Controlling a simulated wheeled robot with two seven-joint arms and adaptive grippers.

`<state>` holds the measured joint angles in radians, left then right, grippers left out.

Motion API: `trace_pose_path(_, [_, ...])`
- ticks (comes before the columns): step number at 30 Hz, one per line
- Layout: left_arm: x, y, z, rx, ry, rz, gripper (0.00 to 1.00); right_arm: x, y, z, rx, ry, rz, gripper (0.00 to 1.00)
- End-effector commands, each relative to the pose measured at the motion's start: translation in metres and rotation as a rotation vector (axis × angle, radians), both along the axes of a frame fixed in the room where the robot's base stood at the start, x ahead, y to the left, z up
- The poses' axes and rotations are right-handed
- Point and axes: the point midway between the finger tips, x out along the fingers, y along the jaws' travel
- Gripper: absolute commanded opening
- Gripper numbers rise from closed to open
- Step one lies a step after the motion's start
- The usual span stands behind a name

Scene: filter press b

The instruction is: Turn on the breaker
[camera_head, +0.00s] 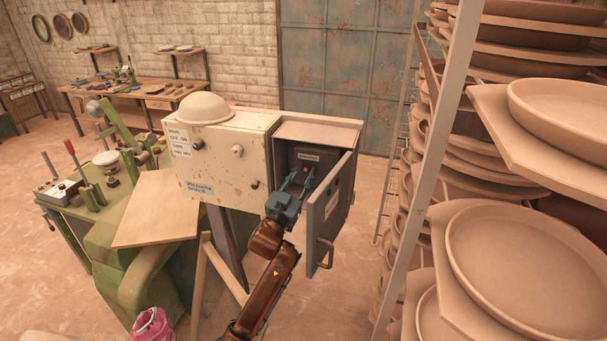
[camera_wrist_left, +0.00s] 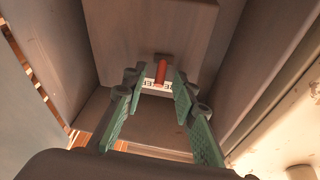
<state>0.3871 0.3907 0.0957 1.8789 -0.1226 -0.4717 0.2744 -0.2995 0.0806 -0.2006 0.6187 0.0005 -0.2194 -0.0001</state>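The breaker box (camera_head: 318,131) stands with its grey door (camera_head: 329,208) swung open toward me. A small label (camera_head: 308,156) is on the dark inner panel. My left gripper (camera_head: 302,177) reaches into the box opening, left of the door. In the left wrist view the red breaker lever (camera_wrist_left: 161,71) projects above a white label (camera_wrist_left: 156,88) with lettering. The green-padded fingers of my left gripper (camera_wrist_left: 158,82) are spread apart, with the lever showing between their tips. I cannot tell whether either finger touches it. The lever is hidden in the head view. My right gripper is not in view.
A cream control box (camera_head: 222,158) adjoins the breaker box on the left. The door handle (camera_head: 321,256) sticks out near my left arm. A rack of clay plates (camera_head: 524,254) fills the right side. A green machine (camera_head: 120,258) stands at the left.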

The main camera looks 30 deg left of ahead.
Motion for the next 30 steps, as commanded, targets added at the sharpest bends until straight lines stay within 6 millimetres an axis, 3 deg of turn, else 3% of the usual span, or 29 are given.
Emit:
trace_pose_path(5, [-0.020,-0.002,-0.007,0.000,0.002,0.000,0.26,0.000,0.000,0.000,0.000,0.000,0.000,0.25])
trace_pose_path(18, [-0.100,-0.009,-0.029,-0.001,0.002,0.000,0.26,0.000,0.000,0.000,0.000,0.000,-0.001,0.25])
trace_pose_path(24, [-0.113,-0.010,-0.032,0.000,0.001,0.001,0.26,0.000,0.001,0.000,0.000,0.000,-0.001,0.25])
trace_pose_path(30, [-0.114,-0.010,-0.032,0.000,0.001,0.000,0.26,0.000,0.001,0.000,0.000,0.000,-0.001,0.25])
